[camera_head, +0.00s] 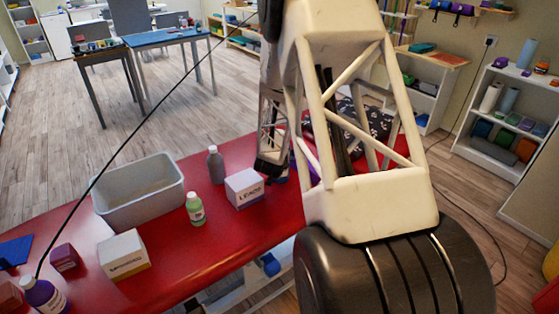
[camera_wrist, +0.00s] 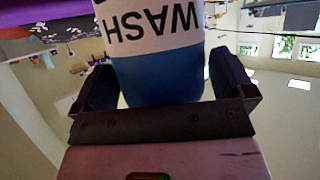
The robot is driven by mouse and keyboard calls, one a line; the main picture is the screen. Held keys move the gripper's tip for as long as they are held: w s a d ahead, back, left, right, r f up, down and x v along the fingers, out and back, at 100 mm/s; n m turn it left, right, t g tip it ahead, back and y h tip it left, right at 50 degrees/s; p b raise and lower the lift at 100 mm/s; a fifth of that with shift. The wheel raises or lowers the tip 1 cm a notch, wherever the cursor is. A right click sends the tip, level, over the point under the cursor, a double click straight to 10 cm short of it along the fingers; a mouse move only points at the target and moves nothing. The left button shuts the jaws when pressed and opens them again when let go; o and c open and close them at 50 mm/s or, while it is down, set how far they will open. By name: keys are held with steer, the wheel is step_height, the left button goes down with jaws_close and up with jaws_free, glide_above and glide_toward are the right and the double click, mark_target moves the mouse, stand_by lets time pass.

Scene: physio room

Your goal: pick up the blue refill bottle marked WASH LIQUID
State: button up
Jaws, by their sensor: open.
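The blue bottle (camera_wrist: 160,75) fills the upper middle of the wrist view, upside down in that picture. Its white label shows the word WASH; the rest of the label is cut off. My gripper (camera_wrist: 166,66) is open, with one dark finger on each side of the bottle. A gap shows beside the right finger; contact at the left finger is hard to judge. In the head view my gripper (camera_head: 270,166) is low over the red table, just behind the white box marked LEADS. There the bottle is mostly hidden by the box and my arm.
The LEADS box (camera_head: 244,188) stands close to my gripper on the red table (camera_head: 205,245). A grey bottle (camera_head: 216,166), a green bottle (camera_head: 195,209) and a grey bin (camera_head: 140,203) stand to its left. A second white box (camera_head: 123,256) and a purple bottle (camera_head: 44,296) are nearer the front left.

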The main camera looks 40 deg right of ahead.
steer(key=shift+w+d+f, duration=0.15)
steer(key=shift+w+d, duration=0.1)
steer(key=shift+d, duration=0.05)
steer(key=shift+c, duration=0.3)
steer(key=c, duration=1.4)
steer(key=shift+o, duration=0.2)
steer(key=shift+r, duration=0.2)
steer(key=s+a+r, duration=0.2)
steer(key=s+a, duration=0.1)
steer(key=s, duration=0.4)
steer(key=s+a+r, duration=0.2)
steer(key=s+a, duration=0.2)
steer(key=s, duration=0.3)
steer(key=shift+a+r, duration=0.3)
steer(key=shift+r, duration=0.05)
